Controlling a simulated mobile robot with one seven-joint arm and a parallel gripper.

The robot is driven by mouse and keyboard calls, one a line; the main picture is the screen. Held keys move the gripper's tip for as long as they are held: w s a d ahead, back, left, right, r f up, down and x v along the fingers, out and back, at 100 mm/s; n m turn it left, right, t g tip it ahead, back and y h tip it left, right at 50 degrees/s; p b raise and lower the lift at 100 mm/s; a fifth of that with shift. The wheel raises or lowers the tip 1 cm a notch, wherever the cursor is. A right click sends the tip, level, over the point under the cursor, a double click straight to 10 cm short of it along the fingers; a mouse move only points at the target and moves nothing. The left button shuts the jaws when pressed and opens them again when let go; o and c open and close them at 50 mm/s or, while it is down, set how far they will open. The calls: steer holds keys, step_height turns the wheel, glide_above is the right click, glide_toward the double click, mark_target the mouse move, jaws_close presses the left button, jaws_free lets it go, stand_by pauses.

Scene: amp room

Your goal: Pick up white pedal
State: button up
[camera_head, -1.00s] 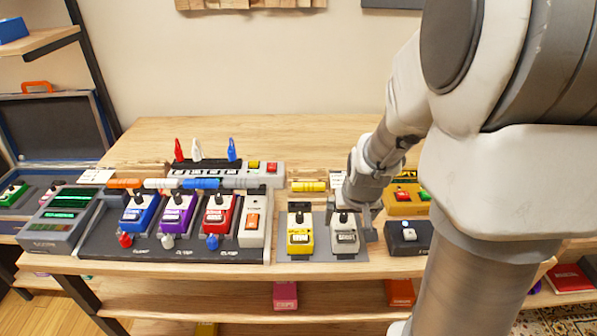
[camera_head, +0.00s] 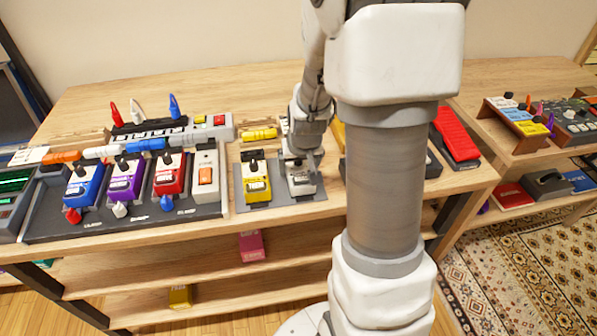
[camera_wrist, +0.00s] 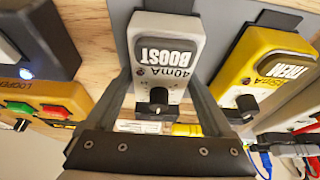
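The white pedal (camera_head: 302,182), a pale box with a black knob, sits on a grey mat (camera_head: 240,200) near the front of the wooden table, right of a yellow pedal (camera_head: 256,188). In the wrist view the white pedal (camera_wrist: 168,48) shows the word BOOST and lies between my fingers. My gripper (camera_wrist: 160,82) points down at it, with one spread finger on each side. I cannot tell whether the fingertips touch its sides. In the head view my gripper (camera_head: 301,160) is over the white pedal's back part and hides some of it.
A pedalboard with blue, purple and red pedals (camera_head: 168,175) stands to the left. The yellow pedal (camera_wrist: 262,65) is close beside my finger. A dark pedal (camera_wrist: 38,40) and an orange box (camera_wrist: 45,105) are on the other side.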

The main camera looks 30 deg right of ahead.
jaws_close()
steer(key=shift+r, duration=0.2)
